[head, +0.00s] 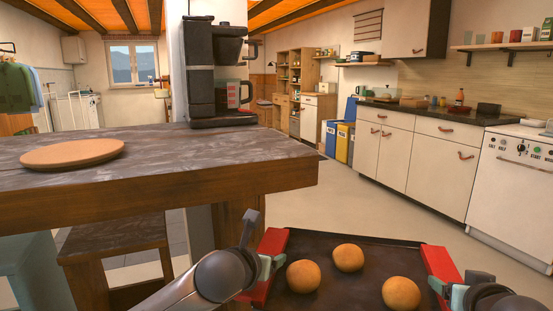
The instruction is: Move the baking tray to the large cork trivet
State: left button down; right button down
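The dark baking tray (335,251) with red end grips is at the bottom of the head view, right of the table, with its near part cut off by the frame.
The dark-topped wooden table (200,158) has a thick edge and corner beside the tray. A black coffee machine (200,75) with a glass jug stands at its back. A wooden stool (115,240) is below the table. Kitchen cabinets (410,155) are farther right, across open floor.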

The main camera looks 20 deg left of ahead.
aim_at(75, 149)
jog(key=k+j+u, duration=0.2)
jog(key=k+u, duration=0.65)
jog(key=k+j+u, duration=0.15)
jog(key=u, duration=0.2)
